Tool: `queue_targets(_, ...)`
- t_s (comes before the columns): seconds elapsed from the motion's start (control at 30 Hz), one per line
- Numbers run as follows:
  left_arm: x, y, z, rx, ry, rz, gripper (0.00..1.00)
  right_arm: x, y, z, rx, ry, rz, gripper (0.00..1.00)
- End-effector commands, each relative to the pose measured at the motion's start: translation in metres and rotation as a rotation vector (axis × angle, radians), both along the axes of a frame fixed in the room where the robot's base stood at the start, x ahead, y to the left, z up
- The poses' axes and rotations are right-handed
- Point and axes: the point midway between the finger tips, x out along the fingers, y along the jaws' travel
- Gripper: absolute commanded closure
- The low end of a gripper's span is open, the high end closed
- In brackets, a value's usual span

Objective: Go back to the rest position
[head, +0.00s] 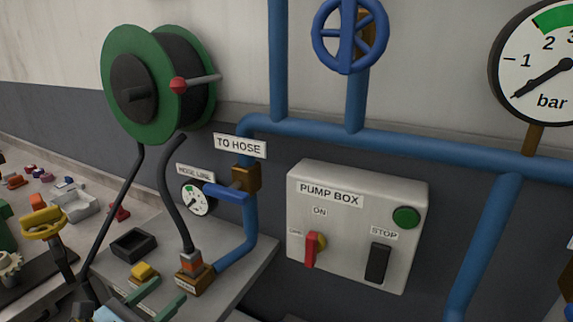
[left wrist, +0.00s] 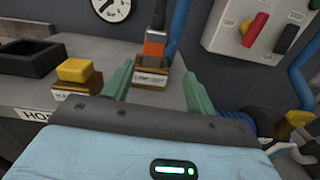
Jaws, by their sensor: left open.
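My left gripper (head: 168,290) is low in the head view, its two green fingers apart over the front of the grey bench. In the left wrist view the open fingers (left wrist: 157,68) point toward the wooden hose socket (left wrist: 151,78), where a black hose end with an orange collar stands upright. Nothing shows held between the fingers. In the head view the hose end (head: 191,258) stands in its socket, just beyond the fingers. A yellow block (head: 144,272) on a wooden base sits left of it. My right gripper is not in view.
A black open tray (head: 133,245) lies on the bench (head: 230,262). The pump box (head: 352,232), with red switch and green lamp, hangs on the wall right of it. Blue pipes (head: 400,142) and a green hose reel (head: 160,85) are above. Loose parts lie far left.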

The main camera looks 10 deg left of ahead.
Motion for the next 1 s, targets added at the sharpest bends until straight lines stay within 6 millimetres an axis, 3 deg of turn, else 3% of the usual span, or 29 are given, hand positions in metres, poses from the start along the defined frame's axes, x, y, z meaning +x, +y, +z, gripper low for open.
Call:
queue_targets(0.17, -0.033, -0.048, -0.015, 0.224, -0.107, -0.167, 0.44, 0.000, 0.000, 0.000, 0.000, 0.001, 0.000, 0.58)
queue_targets(0.3, -0.074, -0.094, -0.036, 0.510, -0.252, -0.342, 0.44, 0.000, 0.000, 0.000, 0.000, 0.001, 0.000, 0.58)
queue_targets(0.53, -0.139, -0.144, -0.081, 0.995, -0.476, -0.602, 0.44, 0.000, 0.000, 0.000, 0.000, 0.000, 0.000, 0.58)
queue_targets(0.77, -0.198, -0.160, -0.138, 1.471, -0.632, -0.883, 0.44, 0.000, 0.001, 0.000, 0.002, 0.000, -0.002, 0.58)
queue_targets(1.0, -0.257, -0.137, -0.191, 1.878, -0.678, -1.280, 0.44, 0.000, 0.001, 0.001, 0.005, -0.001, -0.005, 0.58)
